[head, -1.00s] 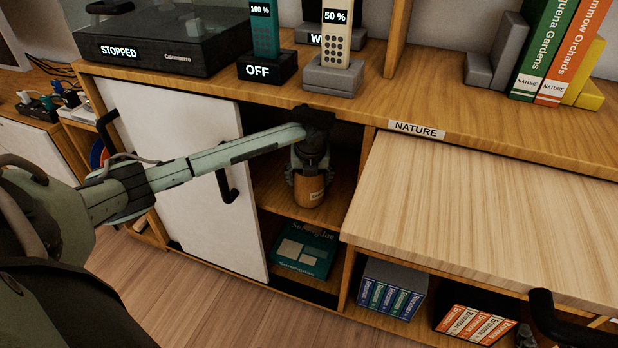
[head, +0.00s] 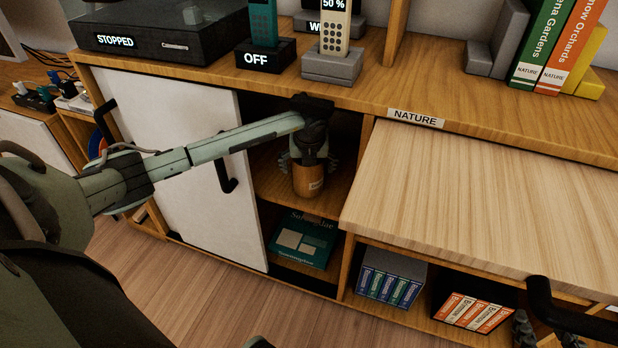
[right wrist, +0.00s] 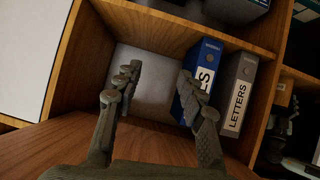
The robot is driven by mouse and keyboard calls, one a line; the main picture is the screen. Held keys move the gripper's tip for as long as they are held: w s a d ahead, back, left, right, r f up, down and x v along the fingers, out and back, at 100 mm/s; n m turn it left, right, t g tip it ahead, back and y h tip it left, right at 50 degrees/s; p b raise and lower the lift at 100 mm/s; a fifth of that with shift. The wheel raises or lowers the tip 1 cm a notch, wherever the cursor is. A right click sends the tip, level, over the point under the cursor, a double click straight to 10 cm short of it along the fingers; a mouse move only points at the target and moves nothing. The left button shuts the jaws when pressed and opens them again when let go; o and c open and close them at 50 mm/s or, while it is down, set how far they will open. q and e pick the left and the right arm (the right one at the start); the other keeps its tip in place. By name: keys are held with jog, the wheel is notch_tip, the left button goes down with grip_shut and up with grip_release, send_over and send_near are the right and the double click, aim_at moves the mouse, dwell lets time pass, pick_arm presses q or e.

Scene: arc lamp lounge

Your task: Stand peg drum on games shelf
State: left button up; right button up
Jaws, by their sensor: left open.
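The peg drum (head: 308,181), an orange-brown cylinder with a small pale label, stands upright on the upper board of the games shelf (head: 268,190), in the opening right of the white door. My left gripper (head: 308,166) is over the drum from above, its fingers spread to either side and apart from it. The gripper hides the drum's top. My right gripper is open and empty in the right wrist view (right wrist: 157,78), in front of a compartment with binders. Only a bit of it shows at the lower right of the head view.
A teal game box (head: 305,240) lies on the board below. The white sliding door (head: 180,165) covers the left of the opening. A pale wood panel (head: 490,215) juts out at right. A blue binder (right wrist: 203,75) and a grey binder (right wrist: 238,95) stand near my right gripper.

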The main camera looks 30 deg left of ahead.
pick_arm(q)
jog(key=shift+s+d+r, duration=0.15)
jog(key=shift+d+r, duration=0.05)
jog(key=shift+r, duration=0.5)
jog(key=s+d, duration=0.7)
jog(key=s, duration=0.2)
jog(key=shift+s+f, duration=0.15)
jog(key=shift+s, duration=0.15)
pick_arm(e)
jog(key=shift+s+d+f+g, duration=0.3)
jog(key=shift+s+d+f, duration=0.05)
jog(key=shift+d+f, duration=0.25)
pick_arm(q)
jog(key=shift+d, duration=0.1)
pick_arm(e)
jog(key=shift+a, duration=0.1)
jog(key=shift+c, duration=0.4)
